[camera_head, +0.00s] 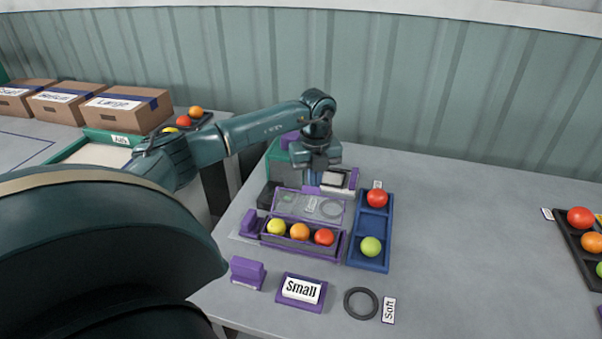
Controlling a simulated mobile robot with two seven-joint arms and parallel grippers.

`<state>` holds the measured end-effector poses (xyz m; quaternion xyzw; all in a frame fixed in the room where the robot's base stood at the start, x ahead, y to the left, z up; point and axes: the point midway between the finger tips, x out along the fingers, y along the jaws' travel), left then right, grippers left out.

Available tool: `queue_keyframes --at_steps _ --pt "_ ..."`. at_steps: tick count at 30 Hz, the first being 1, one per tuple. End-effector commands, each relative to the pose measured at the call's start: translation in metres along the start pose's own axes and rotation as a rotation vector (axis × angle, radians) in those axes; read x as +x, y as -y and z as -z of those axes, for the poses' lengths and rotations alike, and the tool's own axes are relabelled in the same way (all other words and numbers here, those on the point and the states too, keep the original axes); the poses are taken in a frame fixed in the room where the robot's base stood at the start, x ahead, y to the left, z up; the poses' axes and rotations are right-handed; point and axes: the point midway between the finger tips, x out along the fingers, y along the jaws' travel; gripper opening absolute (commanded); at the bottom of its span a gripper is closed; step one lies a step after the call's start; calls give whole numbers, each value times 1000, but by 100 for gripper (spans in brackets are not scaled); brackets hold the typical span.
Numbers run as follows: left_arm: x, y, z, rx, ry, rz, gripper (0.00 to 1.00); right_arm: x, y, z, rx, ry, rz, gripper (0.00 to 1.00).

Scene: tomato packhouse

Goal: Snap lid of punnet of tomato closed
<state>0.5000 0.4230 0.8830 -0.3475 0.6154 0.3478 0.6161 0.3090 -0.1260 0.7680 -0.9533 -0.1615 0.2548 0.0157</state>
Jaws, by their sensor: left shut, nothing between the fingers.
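A purple punnet (291,246) sits near the table's left side. It holds a yellow, an orange and a red tomato in a row. Its clear lid (309,206) stands raised at the back edge, tilted open. My left gripper (312,187) is shut and empty, just behind the lid's upper edge; whether it touches the lid I cannot tell. My left arm reaches in from the left, over the table's left edge. My right gripper is not in view.
A blue tray (370,258) with a red and a green tomato stands right of the punnet. A "Small" sign (301,291), purple block (247,271) and dark ring (361,303) lie in front. A dark tray (571,236) stands far right; the table between is clear.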

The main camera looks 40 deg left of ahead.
Motion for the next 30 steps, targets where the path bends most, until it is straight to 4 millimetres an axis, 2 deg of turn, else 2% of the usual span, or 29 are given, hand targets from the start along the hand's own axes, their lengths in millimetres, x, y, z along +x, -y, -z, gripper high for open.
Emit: queue_keyframes --at_steps 25,30 --pt "-13 -21 37 2 -2 -3 0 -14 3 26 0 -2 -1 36" --pt "-13 -22 38 1 -2 -2 0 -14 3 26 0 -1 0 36"
